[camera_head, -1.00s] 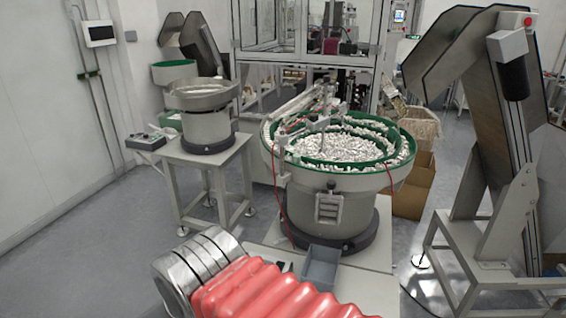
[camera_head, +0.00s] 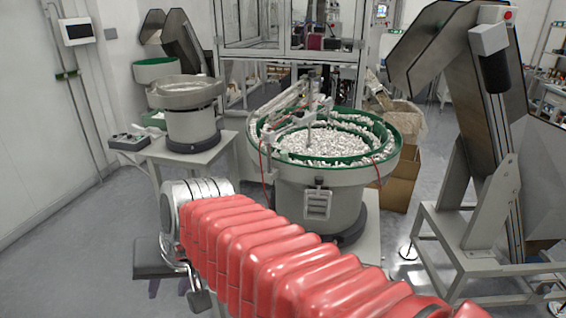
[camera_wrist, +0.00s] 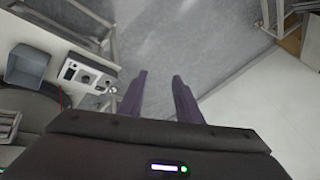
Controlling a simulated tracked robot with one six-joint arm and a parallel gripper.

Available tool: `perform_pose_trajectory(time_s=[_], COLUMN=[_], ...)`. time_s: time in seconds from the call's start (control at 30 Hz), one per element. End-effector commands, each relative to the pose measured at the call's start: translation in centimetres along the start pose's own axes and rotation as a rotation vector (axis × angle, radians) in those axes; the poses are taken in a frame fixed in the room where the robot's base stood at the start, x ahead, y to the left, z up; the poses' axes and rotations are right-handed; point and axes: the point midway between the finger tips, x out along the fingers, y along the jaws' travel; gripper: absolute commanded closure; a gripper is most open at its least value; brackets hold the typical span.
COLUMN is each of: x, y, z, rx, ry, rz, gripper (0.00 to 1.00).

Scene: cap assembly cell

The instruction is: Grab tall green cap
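I cannot make out a tall green cap in either view. My gripper (camera_wrist: 160,90) shows in the wrist view as two dark purple fingers, apart, with nothing between them. They point over bare grey floor. In the head view my arm in its red sleeve crosses the lower middle, and a dark block below its metal joint seems to be the gripper. The green-rimmed feeder bowl (camera_head: 281,163) stands behind my arm, filled with small whitish parts (camera_head: 322,141) too small to tell apart.
A smaller feeder (camera_head: 192,125) stands on a table at the left. A tilted conveyor (camera_head: 492,130) is at the right, a cardboard box (camera_head: 400,180) beside the bowl. In the wrist view, a grey bin (camera_wrist: 27,66) and a control box (camera_wrist: 88,73) are at the left.

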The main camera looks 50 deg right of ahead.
Motion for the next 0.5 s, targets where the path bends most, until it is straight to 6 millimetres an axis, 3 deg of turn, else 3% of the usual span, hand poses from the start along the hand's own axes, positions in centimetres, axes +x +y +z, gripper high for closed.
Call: perform_pose_trajectory(time_s=[0.27, 0.5], x=[0.6, 0.6], y=[1.7, 5.4], z=[-7.7, -15.0], rx=[0.557, 1.026], ry=[-0.014, -0.008], rz=[-0.095, -0.208], gripper=[0.68, 0.68])
